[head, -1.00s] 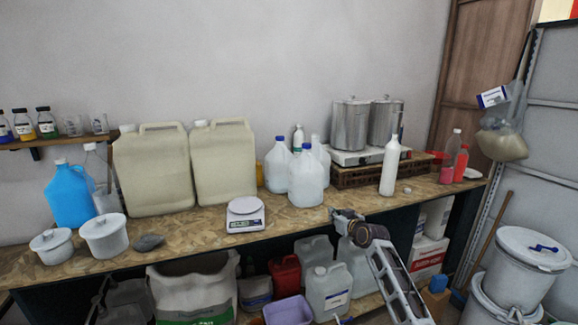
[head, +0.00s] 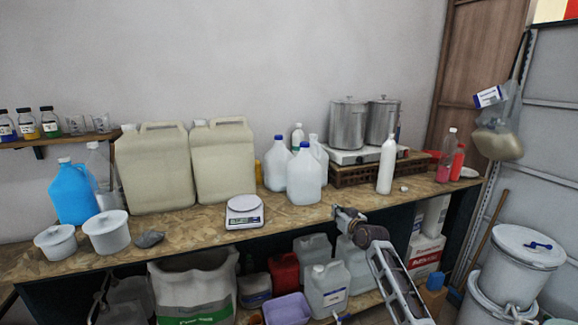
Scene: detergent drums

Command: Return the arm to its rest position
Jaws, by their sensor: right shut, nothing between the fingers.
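My right gripper (head: 343,212) is at the front edge of the wooden workbench (head: 180,238), to the right of the white scale. Its arm comes up from the lower right. The gripper is shut and holds nothing. It is small in the head view and its fingers point left. My left gripper is not in view.
A white scale (head: 244,212), white jugs with blue caps (head: 304,178) and a white bottle (head: 387,165) stand on the bench near the gripper. Containers, including a purple tub (head: 287,308), fill the space below. White drums (head: 514,262) stand at the right.

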